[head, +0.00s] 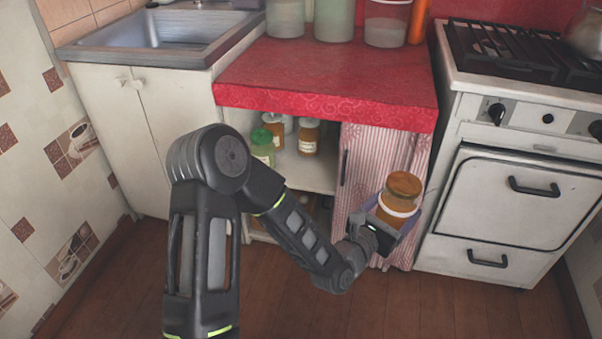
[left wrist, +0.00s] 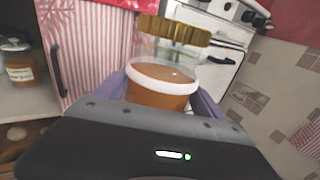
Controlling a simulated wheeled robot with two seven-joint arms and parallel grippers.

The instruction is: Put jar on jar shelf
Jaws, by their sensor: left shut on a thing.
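The jar (head: 400,196) has an orange-brown filling, a brown lid and a white band. My left gripper (head: 392,216) is shut on it and holds it in the air in front of the pink striped curtain, near the stove. In the left wrist view the jar (left wrist: 165,82) stands between the purple fingers, lid up and slightly tilted. The jar shelf (head: 308,172) is the open white shelf under the red counter, left of the curtain. Several jars (head: 308,137) stand on it. My right gripper is in neither view.
The striped curtain (head: 365,180) closes the right part of the cabinet. The stove (head: 520,190) stands to the right and the sink cabinet (head: 150,120) to the left. Large containers (head: 386,24) stand on the red counter (head: 325,75). The shelf's front right part looks clear.

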